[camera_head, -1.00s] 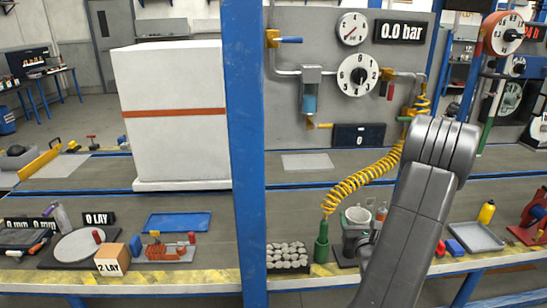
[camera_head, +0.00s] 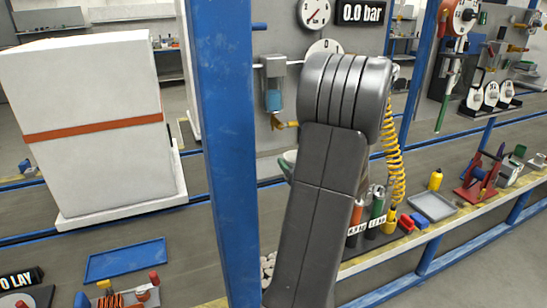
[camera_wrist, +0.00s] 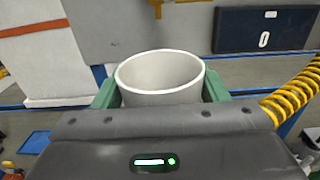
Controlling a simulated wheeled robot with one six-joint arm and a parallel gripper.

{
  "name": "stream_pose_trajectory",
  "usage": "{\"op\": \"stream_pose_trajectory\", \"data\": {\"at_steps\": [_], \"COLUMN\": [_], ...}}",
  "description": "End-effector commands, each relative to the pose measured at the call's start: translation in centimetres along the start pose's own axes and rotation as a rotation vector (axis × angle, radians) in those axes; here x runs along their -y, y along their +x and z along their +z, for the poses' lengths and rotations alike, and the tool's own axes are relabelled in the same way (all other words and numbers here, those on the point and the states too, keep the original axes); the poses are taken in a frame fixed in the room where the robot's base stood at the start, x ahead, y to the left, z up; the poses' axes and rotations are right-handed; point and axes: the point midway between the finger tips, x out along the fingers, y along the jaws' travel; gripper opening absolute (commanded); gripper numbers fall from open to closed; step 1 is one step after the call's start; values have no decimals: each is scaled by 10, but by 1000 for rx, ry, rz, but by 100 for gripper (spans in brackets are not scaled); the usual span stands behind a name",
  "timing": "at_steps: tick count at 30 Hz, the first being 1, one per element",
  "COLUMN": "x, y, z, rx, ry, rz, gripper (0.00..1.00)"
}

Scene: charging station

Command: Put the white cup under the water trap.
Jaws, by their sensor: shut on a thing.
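The white cup (camera_wrist: 160,98) is upright between the green fingers of my gripper (camera_wrist: 159,92) in the wrist view. My gripper is shut on it, and its open rim faces up. In the head view my arm hides most of the gripper and cup; only a pale green-white bit shows left of the arm. The water trap (camera_head: 273,92), a grey-topped unit with a blue bowl, is on the grey panel.
A blue post (camera_head: 222,150) stands left of my arm, with a big white box (camera_head: 90,120) beyond it. A coiled yellow hose (camera_head: 397,140) hangs at the right. Bottles and a grey tray (camera_head: 433,206) are on the bench.

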Motion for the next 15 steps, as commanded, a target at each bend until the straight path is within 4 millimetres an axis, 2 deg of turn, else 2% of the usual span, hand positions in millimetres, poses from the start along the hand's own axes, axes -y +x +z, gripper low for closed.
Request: {"op": "stream_pose_trajectory", "data": {"at_steps": [15], "x": [-2], "y": [136], "z": [2], "rx": [0], "ry": [1], "rz": [5], "gripper": [40]}}
